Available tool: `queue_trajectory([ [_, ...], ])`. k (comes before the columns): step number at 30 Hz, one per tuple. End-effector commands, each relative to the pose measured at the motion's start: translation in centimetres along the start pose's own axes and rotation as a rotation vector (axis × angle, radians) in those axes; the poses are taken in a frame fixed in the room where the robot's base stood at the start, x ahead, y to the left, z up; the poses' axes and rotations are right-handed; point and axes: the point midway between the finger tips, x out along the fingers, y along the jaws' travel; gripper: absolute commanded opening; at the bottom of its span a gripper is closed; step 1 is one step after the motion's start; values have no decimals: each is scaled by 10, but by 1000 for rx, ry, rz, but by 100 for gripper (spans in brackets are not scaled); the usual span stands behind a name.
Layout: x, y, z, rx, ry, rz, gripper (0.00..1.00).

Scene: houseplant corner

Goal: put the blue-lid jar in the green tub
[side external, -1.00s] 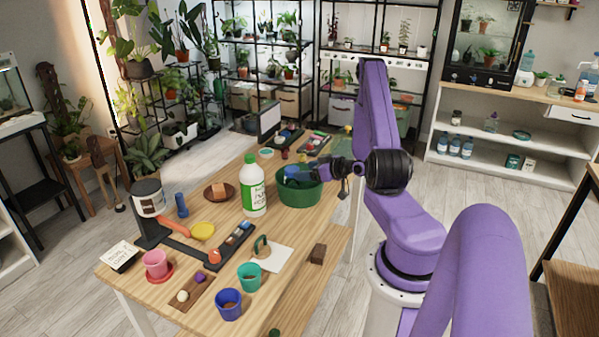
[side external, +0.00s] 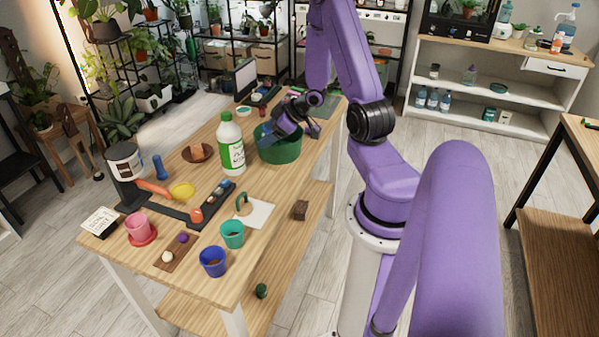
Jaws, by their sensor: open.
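The green tub (side external: 280,155) stands on the wooden table, right of a white bottle with a green cap (side external: 231,145). My gripper (side external: 269,136) is open, pointing down at the tub's mouth from above. A small blue patch (side external: 265,128) shows at the tub's left inner side, beside the fingers. It looks like the blue-lid jar's lid, but my gripper and the tub wall hide the rest. I cannot tell whether the fingers touch it.
Trays lie behind the tub. Bare table lies just in front of it.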

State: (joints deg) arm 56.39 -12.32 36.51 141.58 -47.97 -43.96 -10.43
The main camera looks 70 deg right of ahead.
Motion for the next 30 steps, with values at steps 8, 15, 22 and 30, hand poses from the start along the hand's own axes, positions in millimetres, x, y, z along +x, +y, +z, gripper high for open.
queue_trajectory([
  [8, 4, -75, -60, -213, -170, -79, 76],
  [15, -22, -154, -93, -351, -279, -139, 76],
  [22, -73, -232, -100, -467, -369, -224, 76],
  [30, -160, -305, -73, -619, -490, -365, 76],
])
